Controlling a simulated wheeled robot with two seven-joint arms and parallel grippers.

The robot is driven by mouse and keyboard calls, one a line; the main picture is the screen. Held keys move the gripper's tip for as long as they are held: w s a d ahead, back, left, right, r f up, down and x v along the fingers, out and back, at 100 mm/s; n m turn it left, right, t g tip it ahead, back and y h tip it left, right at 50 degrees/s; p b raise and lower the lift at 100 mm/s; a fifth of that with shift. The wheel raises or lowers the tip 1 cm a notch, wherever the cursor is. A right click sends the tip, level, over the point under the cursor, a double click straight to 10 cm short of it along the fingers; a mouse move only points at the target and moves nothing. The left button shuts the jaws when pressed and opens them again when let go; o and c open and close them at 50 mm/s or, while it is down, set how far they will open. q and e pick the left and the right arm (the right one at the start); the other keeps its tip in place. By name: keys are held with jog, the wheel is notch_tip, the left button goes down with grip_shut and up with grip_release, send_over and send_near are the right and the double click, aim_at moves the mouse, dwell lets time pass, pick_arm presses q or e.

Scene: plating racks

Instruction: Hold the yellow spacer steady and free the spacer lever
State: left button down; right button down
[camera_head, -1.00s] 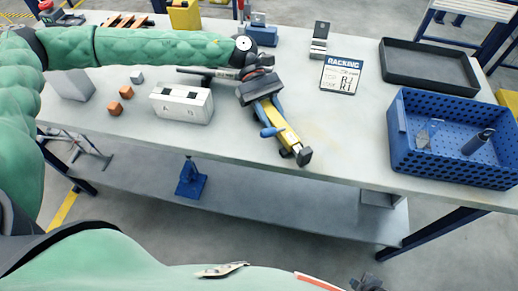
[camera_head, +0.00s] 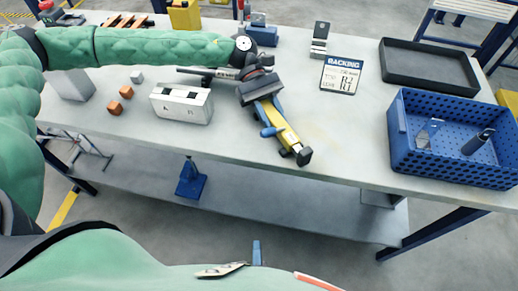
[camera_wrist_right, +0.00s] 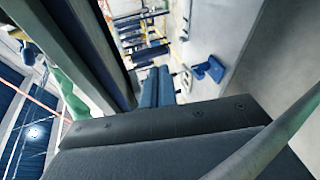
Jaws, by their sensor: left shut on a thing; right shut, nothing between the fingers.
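The yellow spacer (camera_head: 285,128) lies slanted on the table near its front edge in the head view, with a dark block at its near end. Its blue spacer lever (camera_head: 268,131) sticks out on the left side. My left gripper (camera_head: 267,107) is shut on the far part of the spacer and hides that part. My right gripper (camera_head: 256,252) is low in the head view, in front of the table and apart from the spacer. Its blue fingers (camera_wrist_right: 157,87) are together and empty in the right wrist view.
A racking card (camera_head: 341,76) stands behind, right of the spacer. A blue crate (camera_head: 455,165) and a black tray (camera_head: 430,65) are at the right. The table between spacer and crate is clear.

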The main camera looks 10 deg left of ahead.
jog(key=w+a+r+t+h, duration=0.2)
jog(key=r+t+h, duration=0.1)
jog(key=r, duration=0.5)
jog(key=w+a+r+t+h, duration=0.2)
jog(key=r+t, duration=0.3)
jog(key=r, duration=0.3)
jog(key=shift+w+a+m+t+h, duration=0.2)
jog(key=shift+a+m+t+h, duration=0.15)
jog(key=shift+h, duration=0.45)
jog(key=shift+r, duration=0.1)
send_near(274, 131)
jog(key=w, duration=0.1)
jog(key=w+a+r, duration=0.1)
jog(key=w, duration=0.2)
jog(key=shift+w+a+r, duration=0.15)
jog(key=shift+w+r, duration=0.05)
jog(key=shift+r, duration=0.2)
